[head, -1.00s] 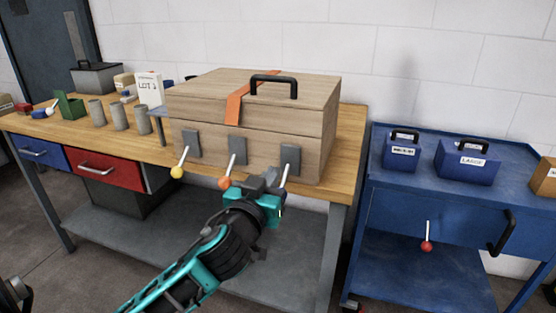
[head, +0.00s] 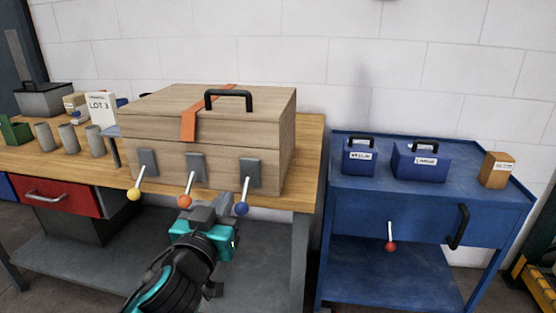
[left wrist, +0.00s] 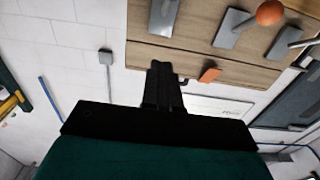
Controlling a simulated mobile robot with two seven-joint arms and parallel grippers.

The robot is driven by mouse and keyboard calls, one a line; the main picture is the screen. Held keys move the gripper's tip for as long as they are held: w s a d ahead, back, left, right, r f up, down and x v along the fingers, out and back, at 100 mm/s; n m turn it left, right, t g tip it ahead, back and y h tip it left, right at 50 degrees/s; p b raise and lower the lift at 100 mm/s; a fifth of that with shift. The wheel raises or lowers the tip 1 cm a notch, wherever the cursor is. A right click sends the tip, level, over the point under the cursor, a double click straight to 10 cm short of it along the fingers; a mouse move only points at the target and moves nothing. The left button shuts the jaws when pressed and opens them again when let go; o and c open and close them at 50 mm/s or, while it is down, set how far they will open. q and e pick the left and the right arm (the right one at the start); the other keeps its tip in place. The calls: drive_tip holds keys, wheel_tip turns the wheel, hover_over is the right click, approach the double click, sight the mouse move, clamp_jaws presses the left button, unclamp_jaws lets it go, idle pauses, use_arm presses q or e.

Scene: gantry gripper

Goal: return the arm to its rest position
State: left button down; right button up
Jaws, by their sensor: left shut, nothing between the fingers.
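My left gripper (head: 216,205) is shut and empty. In the head view it is in front of the wooden box, between the orange-knobbed lever (head: 185,200) and the blue-knobbed lever (head: 242,207); whether it touches either one is unclear. In the left wrist view its closed fingers (left wrist: 162,88) point toward the box front. The wooden box (head: 270,135) has a black handle and an orange strap and sits on the workbench. A yellow-knobbed lever (head: 135,193) is further left. My right gripper is not in view.
The workbench (head: 312,150) has grey cylinders (head: 68,138) and a LOT 3 sign (head: 101,110) at left. A blue cart (head: 480,190) at right carries two blue cases and a small brown box (head: 497,170). A red-knobbed lever (head: 391,245) is on its front.

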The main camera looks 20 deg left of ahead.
use_arm(q)
drive_tip(key=s+d+f+m+g+h+p, duration=0.1)
drive_tip(key=s+d+f+g+h, duration=0.1)
drive_tip(key=f, duration=0.6)
drive_tip(key=s+d+f+m+g+h+p, duration=0.2)
drive_tip(key=s+d+f, duration=0.3)
drive_tip(key=s+f, duration=0.2)
drive_tip(key=s+d+f+m+g+h+p, duration=0.2)
drive_tip(key=s+d+f, duration=0.2)
drive_tip(key=f, duration=0.5)
drive_tip(key=shift+s+d+f+g, duration=0.15)
drive_tip(key=shift+d+f+g, duration=0.05)
drive_tip(key=shift+f+g, duration=0.2)
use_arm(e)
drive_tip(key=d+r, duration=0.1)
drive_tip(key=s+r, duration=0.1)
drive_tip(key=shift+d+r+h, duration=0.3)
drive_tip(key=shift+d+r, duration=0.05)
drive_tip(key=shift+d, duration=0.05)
use_arm(q)
drive_tip(key=shift+r, duration=0.15)
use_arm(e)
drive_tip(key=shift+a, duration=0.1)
